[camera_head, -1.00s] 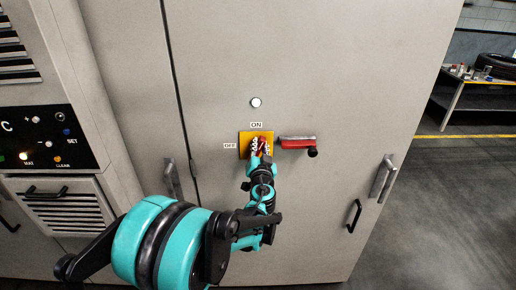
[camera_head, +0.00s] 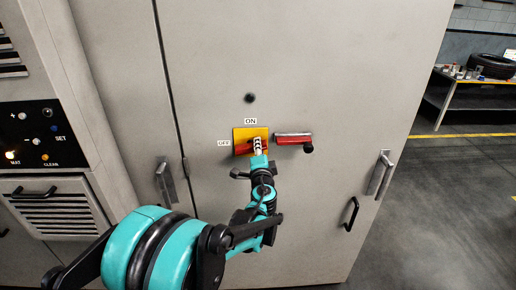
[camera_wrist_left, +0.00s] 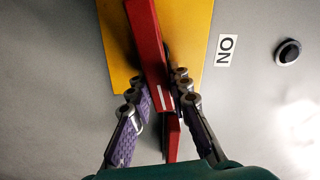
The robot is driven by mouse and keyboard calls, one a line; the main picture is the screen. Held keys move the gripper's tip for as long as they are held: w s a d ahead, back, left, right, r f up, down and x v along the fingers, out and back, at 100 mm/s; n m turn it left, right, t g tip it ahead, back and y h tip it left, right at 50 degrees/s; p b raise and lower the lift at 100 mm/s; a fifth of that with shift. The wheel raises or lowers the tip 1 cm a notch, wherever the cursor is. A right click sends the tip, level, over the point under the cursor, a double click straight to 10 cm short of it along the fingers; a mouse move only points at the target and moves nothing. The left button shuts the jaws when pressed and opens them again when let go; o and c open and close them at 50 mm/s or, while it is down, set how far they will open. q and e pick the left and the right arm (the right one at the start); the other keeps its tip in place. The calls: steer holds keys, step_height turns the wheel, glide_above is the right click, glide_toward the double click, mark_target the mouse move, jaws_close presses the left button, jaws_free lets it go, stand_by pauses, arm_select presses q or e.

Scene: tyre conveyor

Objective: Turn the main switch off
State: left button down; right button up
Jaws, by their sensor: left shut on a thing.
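The main switch is a red handle (camera_head: 243,149) on a yellow plate (camera_head: 240,133), on a grey cabinet door. An ON label (camera_head: 250,121) is above the plate and an OFF label (camera_head: 224,143) is to its left. The handle lies roughly level, pointing toward OFF. My left gripper (camera_head: 257,146) is at the plate and covers part of the handle. In the left wrist view the gripper (camera_wrist_left: 160,95) has its fingers on either side of the red handle (camera_wrist_left: 150,50), shut on it. The round indicator (camera_head: 250,98) above is dark.
A red and grey door lever (camera_head: 294,139) with a black knob sits just right of the plate. Metal handles (camera_head: 380,174) stick out from the doors. A control panel (camera_head: 35,135) is at the left. A workbench (camera_head: 470,85) with a tyre stands far right.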

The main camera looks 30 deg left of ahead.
arm_select(q)
steer(key=shift+f+m+b, duration=0.3)
steer(key=shift+m, duration=0.9)
steer(key=c, duration=1.4)
jaws_free()
steer(key=shift+d, duration=0.1)
steer(key=v, duration=1.2)
